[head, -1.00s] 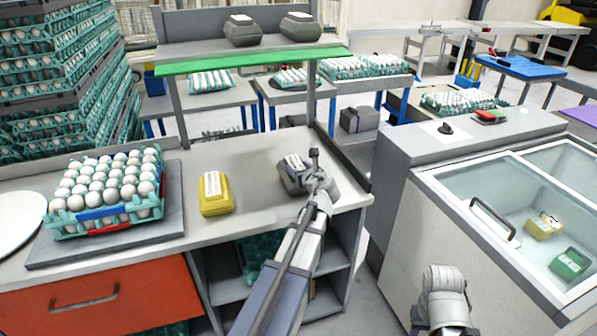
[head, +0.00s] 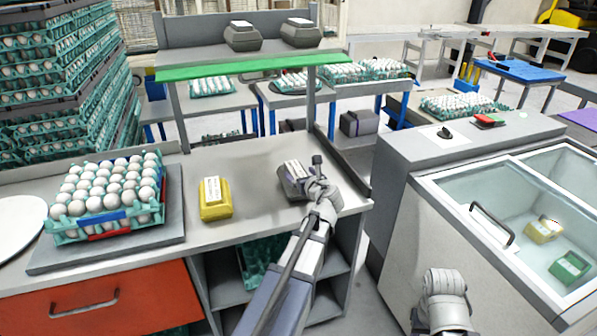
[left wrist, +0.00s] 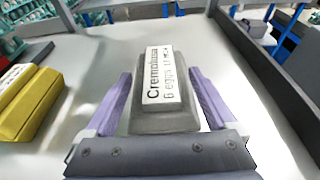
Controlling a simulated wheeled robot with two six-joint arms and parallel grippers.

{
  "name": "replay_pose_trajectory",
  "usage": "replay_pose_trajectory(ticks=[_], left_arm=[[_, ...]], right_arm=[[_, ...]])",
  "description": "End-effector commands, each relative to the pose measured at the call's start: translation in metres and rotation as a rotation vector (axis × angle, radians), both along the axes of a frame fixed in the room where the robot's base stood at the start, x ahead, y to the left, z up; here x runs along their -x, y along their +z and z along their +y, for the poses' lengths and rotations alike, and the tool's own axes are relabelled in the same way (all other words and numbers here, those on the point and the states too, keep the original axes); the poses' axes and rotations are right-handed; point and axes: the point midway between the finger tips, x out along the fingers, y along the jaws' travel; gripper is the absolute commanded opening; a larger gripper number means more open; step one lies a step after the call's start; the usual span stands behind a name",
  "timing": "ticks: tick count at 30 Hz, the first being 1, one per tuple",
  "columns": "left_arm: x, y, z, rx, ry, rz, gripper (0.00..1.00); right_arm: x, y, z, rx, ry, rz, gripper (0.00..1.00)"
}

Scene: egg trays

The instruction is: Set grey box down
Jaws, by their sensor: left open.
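The grey box (head: 291,181) with a white label sits on the worktop, to the right of the yellow box. My left gripper (left wrist: 160,76) is open, with one purple finger on each side of the grey box. Narrow gaps show between the fingers and the box. In the head view my left gripper (head: 303,180) is over the box's right side and hides part of it. My right gripper is not visible; only part of my right arm shows at the lower right.
The yellow box (head: 215,198) stands left of the grey box. A tray of white eggs (head: 62,228) is farther left on a grey slab. Two grey boxes stand on the shelf (head: 175,51) above. A glass-topped freezer (head: 425,205) is right of the worktop. The worktop between the boxes is clear.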

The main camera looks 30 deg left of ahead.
Motion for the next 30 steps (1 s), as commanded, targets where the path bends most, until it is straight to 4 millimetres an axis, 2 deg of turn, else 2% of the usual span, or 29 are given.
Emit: replay_pose_trajectory(ticks=[3,13,18,27,30], left_arm=[[0.020,0.012,-0.021,-0.001,-0.003,0.001,0.91],[0.053,0.027,-0.062,0.001,-0.002,0.001,0.91],[0.060,0.029,-0.070,0.000,0.000,0.000,0.91],[0.060,0.029,-0.071,0.002,0.001,-0.001,0.91],[0.063,0.023,-0.077,0.056,0.020,-0.026,0.91]], right_arm=[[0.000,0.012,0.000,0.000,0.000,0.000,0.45],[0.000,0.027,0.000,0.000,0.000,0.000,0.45],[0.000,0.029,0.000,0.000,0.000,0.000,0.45],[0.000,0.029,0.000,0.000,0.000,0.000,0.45],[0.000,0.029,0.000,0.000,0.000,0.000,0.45]])
